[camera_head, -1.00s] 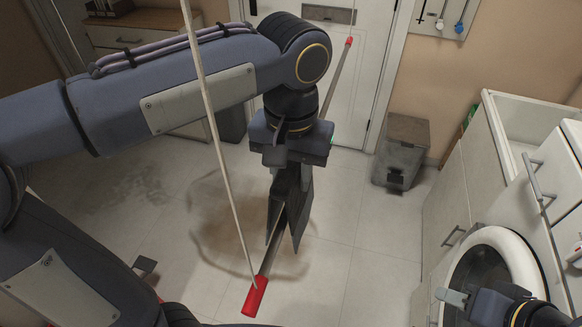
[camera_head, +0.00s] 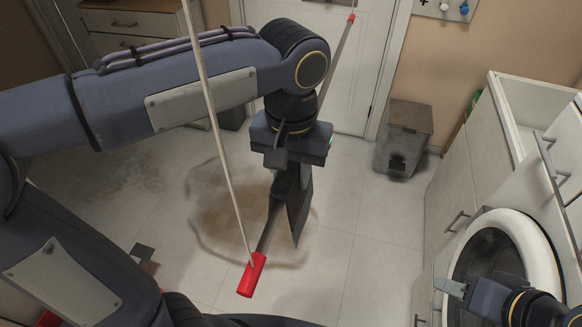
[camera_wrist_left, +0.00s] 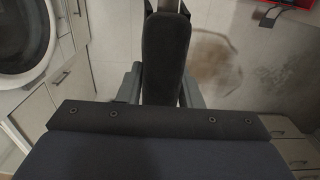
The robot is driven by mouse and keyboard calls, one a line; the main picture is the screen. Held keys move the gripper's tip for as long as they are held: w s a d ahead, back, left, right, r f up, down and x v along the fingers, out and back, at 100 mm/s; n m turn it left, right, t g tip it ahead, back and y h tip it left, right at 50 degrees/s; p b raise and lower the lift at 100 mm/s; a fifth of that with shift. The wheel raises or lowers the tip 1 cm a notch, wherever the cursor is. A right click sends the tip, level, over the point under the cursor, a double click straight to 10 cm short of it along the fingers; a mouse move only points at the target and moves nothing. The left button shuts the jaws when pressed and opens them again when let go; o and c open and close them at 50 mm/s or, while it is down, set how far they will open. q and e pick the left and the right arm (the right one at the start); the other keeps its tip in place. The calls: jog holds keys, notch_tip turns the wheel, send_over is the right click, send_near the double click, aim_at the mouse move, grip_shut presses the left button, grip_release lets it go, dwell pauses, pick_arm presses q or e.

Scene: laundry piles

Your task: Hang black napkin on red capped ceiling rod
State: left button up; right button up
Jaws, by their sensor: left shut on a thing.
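The ceiling rod is grey with a red cap (camera_head: 252,274) at its near end and another red cap (camera_head: 351,17) at its far end. My left gripper (camera_head: 287,170) is at the rod's near half, pointing down, and is shut on the black napkin (camera_head: 300,212). The napkin hangs down at the rod, with a flap on the rod's right side; the gripper hides its top. In the left wrist view the napkin (camera_wrist_left: 165,60) fills the space between the fingers, with a bit of rod beyond it. My right gripper (camera_head: 452,288) is at lower right; its jaw state is unclear.
A white cord (camera_head: 222,150) runs down to the near cap. The washing machine (camera_head: 540,240) and cabinets stand at right. A grey bin (camera_head: 403,138) stands by the door (camera_head: 310,60).

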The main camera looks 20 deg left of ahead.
pick_arm(q)
jog(key=o, duration=1.1)
notch_tip(320, 180, up, 8)
jog(key=shift+f+p, duration=0.1)
jog(key=shift+p, duration=0.4)
jog(key=shift+s, duration=0.1)
